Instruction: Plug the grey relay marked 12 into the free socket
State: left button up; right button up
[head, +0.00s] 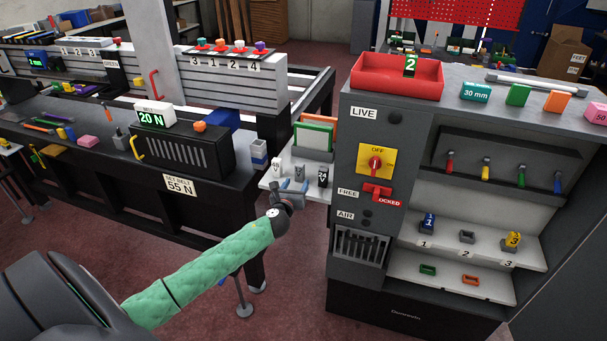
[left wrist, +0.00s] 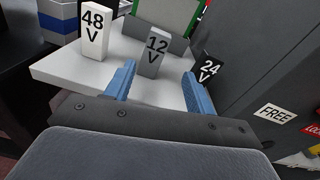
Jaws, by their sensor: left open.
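The grey relay marked 12 V (left wrist: 155,56) stands upright on a small white shelf (left wrist: 75,70), between a white relay marked 48 V (left wrist: 95,32) and a black one marked 24 V (left wrist: 208,68). In the head view the grey relay (head: 300,172) is partly behind my fingers. My left gripper (left wrist: 159,75) is open, its blue fingers pointing at the grey relay, one on either side in the picture; I cannot tell whether they touch it. It also shows in the head view (head: 294,186). The empty grey socket (head: 467,237) is at position 2, between a blue relay (head: 428,223) and a yellow one (head: 512,242).
The grey cabinet (head: 385,125) has an OFF switch (head: 376,162) and a red lever (head: 377,191) by FREE and LOCKED labels. A green-framed panel (head: 314,135) stands behind the relays. The black workbench (head: 190,160) is left. Open floor lies between bench and cabinet.

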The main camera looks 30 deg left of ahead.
aim_at(299, 170)
pick_arm(q)
jog(key=shift+w+a+r+m, duration=0.65)
jog(key=shift+w+m, duration=0.15)
jog(key=shift+m, duration=0.1)
jog(key=shift+w+a+r, duration=0.1)
jog(key=shift+w+r, duration=0.05)
jog(key=shift+w, duration=0.35)
jog(key=shift+w+a+t+h+p, duration=0.2)
jog(key=shift+w+t+h+p, duration=0.15)
jog(key=shift+w, duration=0.35)
jog(key=shift+w+a, duration=0.1)
jog(key=shift+w, duration=0.15)
jog(key=shift+w+a+p, duration=0.1)
jog(key=shift+w+p, duration=0.1)
jog(key=shift+p, duration=0.1)
jog(key=shift+f+p+x, duration=0.15)
jog(key=shift+p+x, duration=0.3)
jog(key=shift+x, duration=0.65)
jog(key=shift+f+p+x, duration=0.1)
jog(key=shift+p+x, duration=0.3)
jog(key=shift+x, duration=0.75)
jog(key=shift+s+a, duration=0.1)
jog(key=shift+a, duration=0.05)
pick_arm(e)
notch_tip(299, 170, down, 6)
jog(key=s+d, duration=0.2)
jog(key=shift+s+d, duration=0.15)
jog(key=shift+s, duration=0.2)
